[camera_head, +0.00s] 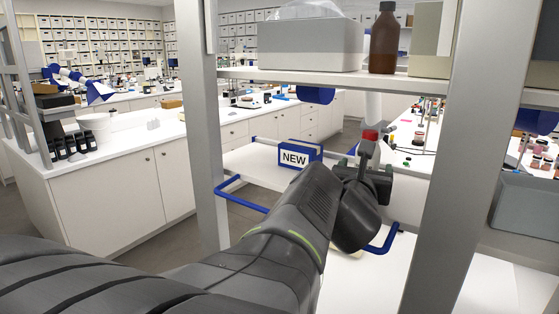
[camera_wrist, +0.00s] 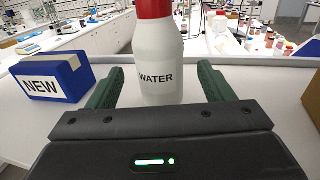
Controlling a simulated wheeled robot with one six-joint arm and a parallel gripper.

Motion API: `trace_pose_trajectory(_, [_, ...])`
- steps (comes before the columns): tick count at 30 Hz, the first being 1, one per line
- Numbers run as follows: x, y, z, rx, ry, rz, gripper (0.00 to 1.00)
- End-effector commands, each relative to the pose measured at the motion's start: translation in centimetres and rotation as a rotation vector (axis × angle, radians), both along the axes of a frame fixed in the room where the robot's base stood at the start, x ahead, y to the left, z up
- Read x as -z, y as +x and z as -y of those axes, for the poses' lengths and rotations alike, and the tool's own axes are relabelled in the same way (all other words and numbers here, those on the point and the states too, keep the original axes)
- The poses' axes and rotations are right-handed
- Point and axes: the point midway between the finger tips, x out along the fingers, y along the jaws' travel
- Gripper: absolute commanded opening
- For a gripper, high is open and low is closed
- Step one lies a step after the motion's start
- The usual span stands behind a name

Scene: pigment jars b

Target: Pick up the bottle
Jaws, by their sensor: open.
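A white bottle (camera_wrist: 160,58) with a red cap (camera_wrist: 155,8) and a "WATER" label stands upright on a white surface in the wrist view. Its cap's top is cut off by the frame. My gripper (camera_wrist: 161,70) is open, with one green finger on each side of the bottle and a visible gap at both sides. In the head view only the red cap (camera_head: 370,135) shows clearly, just beyond my gripper (camera_head: 366,166), which hides the rest.
Grey shelf posts (camera_head: 202,120) (camera_head: 452,150) flank my arm. A shelf above (camera_head: 330,78) holds a brown bottle (camera_head: 384,40) and a grey box (camera_head: 310,45).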

Motion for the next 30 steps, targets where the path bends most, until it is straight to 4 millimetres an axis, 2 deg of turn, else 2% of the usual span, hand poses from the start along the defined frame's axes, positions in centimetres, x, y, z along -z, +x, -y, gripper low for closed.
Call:
trace_pose_trajectory(5, [-0.1,0.7,0.3,-0.001,0.0,-0.001,0.75])
trace_pose_trajectory(12, [-0.9,3.3,1.5,-0.001,0.0,-0.002,0.75])
trace_pose_trajectory(18, [-0.8,4.8,2.3,0.0,0.0,-0.001,0.75])
trace_pose_trajectory(27, [-0.8,5.0,2.4,0.0,0.0,0.001,0.75])
trace_pose_trajectory(30, [-0.8,5.0,2.4,0.0,0.0,0.001,0.55])
